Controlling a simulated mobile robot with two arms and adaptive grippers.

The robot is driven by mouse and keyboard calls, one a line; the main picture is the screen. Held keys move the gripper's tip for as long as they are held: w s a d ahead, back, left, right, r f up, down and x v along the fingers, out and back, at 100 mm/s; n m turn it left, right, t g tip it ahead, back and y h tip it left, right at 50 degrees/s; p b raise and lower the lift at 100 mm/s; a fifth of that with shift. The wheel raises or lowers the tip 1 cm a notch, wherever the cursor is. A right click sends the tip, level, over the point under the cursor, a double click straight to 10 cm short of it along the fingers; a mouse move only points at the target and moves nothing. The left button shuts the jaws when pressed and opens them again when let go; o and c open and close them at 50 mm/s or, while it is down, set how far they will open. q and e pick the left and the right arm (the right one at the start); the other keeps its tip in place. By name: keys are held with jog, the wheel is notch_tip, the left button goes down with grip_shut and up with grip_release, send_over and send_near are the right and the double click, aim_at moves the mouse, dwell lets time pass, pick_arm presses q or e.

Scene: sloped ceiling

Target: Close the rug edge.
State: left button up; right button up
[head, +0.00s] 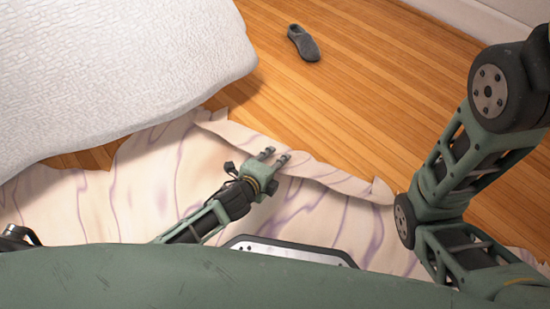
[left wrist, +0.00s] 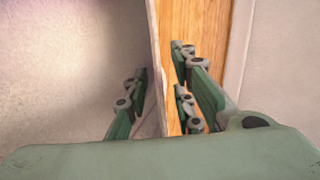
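The pale rug (head: 145,185) with purple veins lies on the wood floor. Its far edge is folded back as a raised flap (head: 335,180), running from near the bed to beside my right arm. My left gripper (head: 274,158) is at the flap, near the middle of its length. In the left wrist view the fingers (left wrist: 163,95) stand apart, with the thin flap edge (left wrist: 154,45) running between them. I cannot tell whether either finger touches it. My right arm fills the right side of the head view; its gripper is out of view.
A bed with a white textured cover (head: 110,65) stands at the upper left, partly over the rug. A dark grey shoe (head: 303,43) lies on the bare wood floor (head: 350,110) beyond the flap. A white baseboard (head: 485,18) runs along the upper right.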

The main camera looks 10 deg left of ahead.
pick_arm(q)
grip_shut()
dwell(0.6)
